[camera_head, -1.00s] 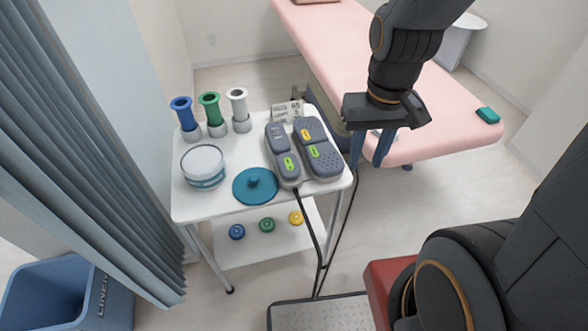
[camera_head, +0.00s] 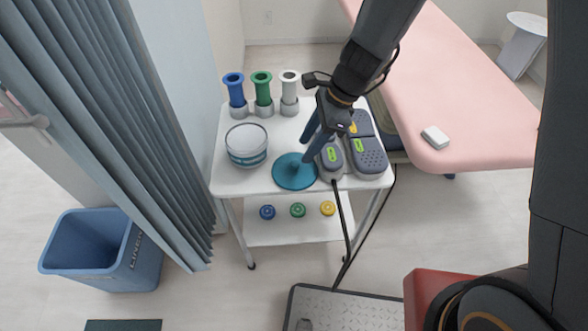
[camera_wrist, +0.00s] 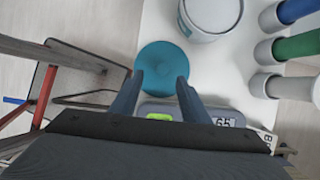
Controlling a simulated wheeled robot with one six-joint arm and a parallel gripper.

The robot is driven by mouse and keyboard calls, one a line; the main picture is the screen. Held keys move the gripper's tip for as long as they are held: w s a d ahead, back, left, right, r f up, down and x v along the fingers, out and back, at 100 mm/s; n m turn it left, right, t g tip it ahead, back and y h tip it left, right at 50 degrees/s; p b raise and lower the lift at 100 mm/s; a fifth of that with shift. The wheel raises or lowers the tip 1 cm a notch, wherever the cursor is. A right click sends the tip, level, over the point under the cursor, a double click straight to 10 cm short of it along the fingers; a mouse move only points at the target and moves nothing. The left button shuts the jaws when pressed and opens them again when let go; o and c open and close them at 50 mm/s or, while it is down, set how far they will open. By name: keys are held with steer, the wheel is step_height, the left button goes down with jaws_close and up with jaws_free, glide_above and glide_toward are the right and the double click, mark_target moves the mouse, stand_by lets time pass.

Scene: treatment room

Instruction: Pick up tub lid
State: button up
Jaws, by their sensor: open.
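The tub lid (camera_head: 293,176) is a flat teal disc with a knob in its middle, lying on the white trolley's top near the front edge. It also shows in the wrist view (camera_wrist: 163,58). The white tub (camera_head: 246,148) with teal bands stands just left of it. My gripper (camera_head: 306,150) is above the lid, reaching in from the upper right, fingers apart and nothing between them. In the wrist view my fingertips (camera_wrist: 159,78) sit either side of the knob in the picture; I cannot tell how high above it they are.
Blue, green and white cylinders (camera_head: 262,92) stand in holders behind. A pink bed (camera_head: 450,80) is right, a curtain (camera_head: 100,120) left.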

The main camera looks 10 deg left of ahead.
mark_target(295, 162)
steer(key=shift+w+p+x, duration=0.15)
steer(key=shift+w+x, duration=0.05)
steer(key=shift+x, duration=1.55)
steer(key=shift+w+p+x, duration=0.15)
steer(key=shift+x, duration=1.55)
steer(key=shift+c, duration=0.3)
jaws_close()
